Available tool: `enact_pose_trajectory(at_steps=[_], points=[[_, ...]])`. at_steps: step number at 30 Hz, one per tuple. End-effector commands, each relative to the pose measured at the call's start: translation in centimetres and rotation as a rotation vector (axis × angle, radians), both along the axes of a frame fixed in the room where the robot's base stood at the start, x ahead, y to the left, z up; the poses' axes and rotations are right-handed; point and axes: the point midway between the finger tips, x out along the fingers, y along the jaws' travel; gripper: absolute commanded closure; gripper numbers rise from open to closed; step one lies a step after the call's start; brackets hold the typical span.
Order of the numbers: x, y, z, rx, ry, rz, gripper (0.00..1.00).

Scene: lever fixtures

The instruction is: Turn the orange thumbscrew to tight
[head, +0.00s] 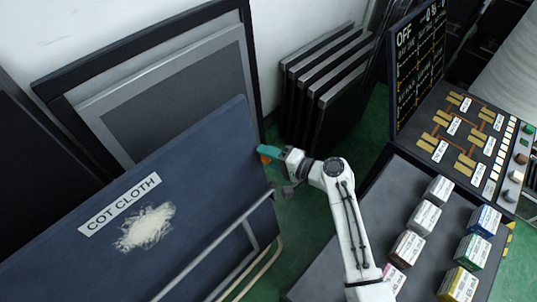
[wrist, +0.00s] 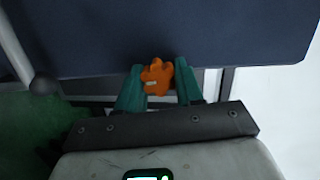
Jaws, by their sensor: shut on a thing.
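The orange thumbscrew (wrist: 157,77) is a lobed knob at the edge of the dark blue cot cloth panel (wrist: 200,35). In the wrist view it sits between the two teal fingers of my gripper (wrist: 159,86), which is shut on it. A small pale mark shows on the knob's face. In the head view only a little of the orange thumbscrew (head: 265,159) shows beside the teal fingertips of my gripper (head: 268,152), at the panel's right edge. Whether it is tight cannot be told.
The panel, labelled COT CLOTH (head: 120,203), carries a pale fibrous patch (head: 147,228). Metal tube rails (head: 225,250) run below it. Dark boards (head: 325,85) lean behind. A bench with labelled boxes (head: 408,248) and a switch panel (head: 465,130) stand at right. Green floor shows between.

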Motion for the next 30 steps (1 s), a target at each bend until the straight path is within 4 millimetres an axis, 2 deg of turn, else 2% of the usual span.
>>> enact_pose_trajectory(at_steps=[9,23,24,30], points=[[-0.02,-0.15,-0.19,0.068,0.072,-0.023,0.94],[-0.01,-0.16,-0.22,0.077,0.082,-0.027,0.94],[-0.02,-0.16,-0.23,0.076,0.081,-0.027,0.63],[-0.01,-0.11,-0.17,0.077,0.08,-0.026,0.44]])
